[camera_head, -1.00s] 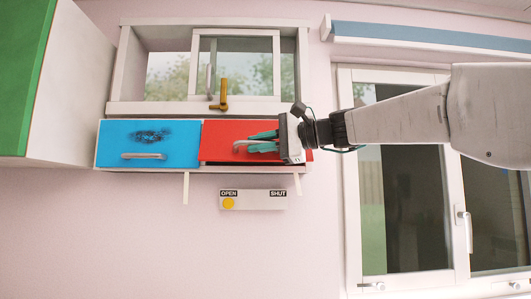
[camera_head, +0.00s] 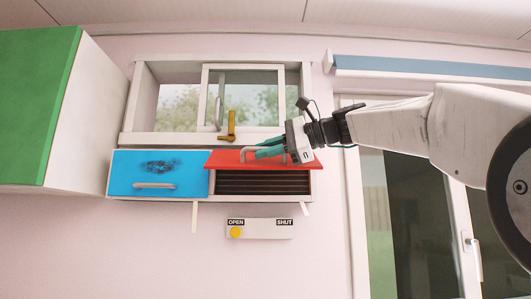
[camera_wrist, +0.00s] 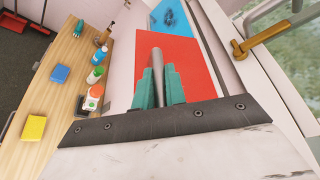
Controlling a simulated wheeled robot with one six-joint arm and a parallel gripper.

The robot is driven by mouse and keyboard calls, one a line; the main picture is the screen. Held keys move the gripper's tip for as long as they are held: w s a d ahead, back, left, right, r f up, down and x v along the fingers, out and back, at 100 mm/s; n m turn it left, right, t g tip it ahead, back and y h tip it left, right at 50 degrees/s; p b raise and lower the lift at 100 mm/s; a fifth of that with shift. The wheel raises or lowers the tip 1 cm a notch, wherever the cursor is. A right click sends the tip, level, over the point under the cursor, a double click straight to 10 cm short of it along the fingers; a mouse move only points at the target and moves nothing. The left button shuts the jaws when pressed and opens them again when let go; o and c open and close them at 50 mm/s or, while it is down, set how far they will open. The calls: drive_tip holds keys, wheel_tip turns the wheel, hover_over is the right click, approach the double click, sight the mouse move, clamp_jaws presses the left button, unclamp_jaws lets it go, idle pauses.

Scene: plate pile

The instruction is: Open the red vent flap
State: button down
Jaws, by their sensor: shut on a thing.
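The red vent flap (camera_head: 225,158) is hinged along its top edge and swung up and outward. Dark horizontal slats (camera_head: 262,184) show in the opening below it. My gripper (camera_head: 264,151), with teal fingers, is shut on the flap's grey bar handle (camera_head: 246,154). In the wrist view the grey handle (camera_wrist: 157,65) lies between my two teal fingertips (camera_wrist: 158,88), with the red flap (camera_wrist: 192,62) behind. The fingers hide part of the handle.
A blue flap (camera_head: 125,172) with its own handle is closed at left. Above are a sliding window and a brass latch (camera_head: 229,127). Below is an OPEN/SHUT panel (camera_head: 270,230), its yellow knob (camera_head: 235,232) under OPEN. A green-sided cabinet (camera_head: 40,110) stands at far left.

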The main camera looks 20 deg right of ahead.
idle(0.3)
drive_tip(key=c, duration=1.5)
unclamp_jaws()
drive_tip(key=shift+w, duration=0.1)
drive_tip(key=shift+o, duration=0.2)
drive_tip(key=shift+d, duration=0.1)
drive_tip(key=v, duration=0.7)
drive_tip(key=shift+s+d, duration=0.25)
drive_tip(key=shift+s, duration=0.05)
drive_tip(key=shift+s, duration=0.1)
